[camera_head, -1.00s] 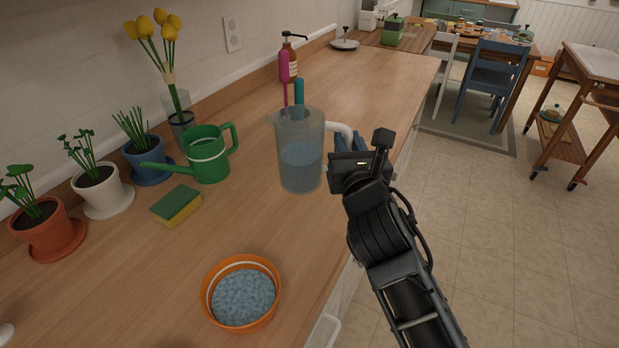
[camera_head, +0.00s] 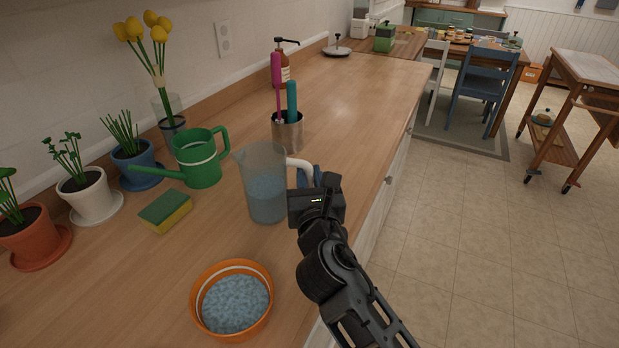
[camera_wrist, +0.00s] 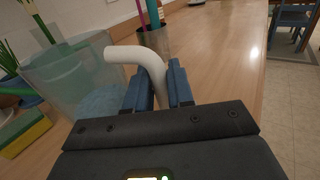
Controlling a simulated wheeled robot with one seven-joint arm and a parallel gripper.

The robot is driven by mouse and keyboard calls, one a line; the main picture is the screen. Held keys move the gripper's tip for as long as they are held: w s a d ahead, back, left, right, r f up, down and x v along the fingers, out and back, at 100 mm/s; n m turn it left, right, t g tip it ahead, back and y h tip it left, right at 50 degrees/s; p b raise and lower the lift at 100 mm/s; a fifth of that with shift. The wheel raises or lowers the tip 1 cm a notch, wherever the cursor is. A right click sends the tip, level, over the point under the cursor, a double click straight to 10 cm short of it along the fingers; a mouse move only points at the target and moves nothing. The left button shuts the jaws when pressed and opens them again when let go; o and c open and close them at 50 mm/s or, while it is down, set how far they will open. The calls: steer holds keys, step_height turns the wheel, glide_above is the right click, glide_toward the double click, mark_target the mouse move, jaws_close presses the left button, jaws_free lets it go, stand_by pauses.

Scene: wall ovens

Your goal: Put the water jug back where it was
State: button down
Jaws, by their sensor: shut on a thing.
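The water jug (camera_head: 263,187) is clear with a white handle and holds bluish water. In the head view it is over the wooden counter, between the green watering can and my gripper, close to upright. I cannot tell whether its base touches the counter. My gripper (camera_head: 307,178) is at the jug's right side, shut on its white handle. In the wrist view the blue fingers (camera_wrist: 159,88) close on either side of the handle (camera_wrist: 150,62), and the jug body (camera_wrist: 75,78) is at the left.
An orange bowl (camera_head: 203,310) stands in front. A green watering can (camera_head: 197,160), a sponge (camera_head: 165,211) and potted plants (camera_head: 92,196) are at the left. A metal holder with utensils (camera_head: 288,134) stands behind the jug. The counter (camera_head: 350,95) is clear farther back.

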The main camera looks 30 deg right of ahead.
steer(key=c, duration=1)
jaws_free()
steer(key=shift+f, duration=0.15)
steer(key=shift+s, duration=0.1)
steer(key=b+v, duration=0.1)
steer(key=v, duration=1)
steer(key=shift+s+a+b, duration=0.15)
steer(key=shift+s+b, duration=0.2)
steer(key=shift+s, duration=0.05)
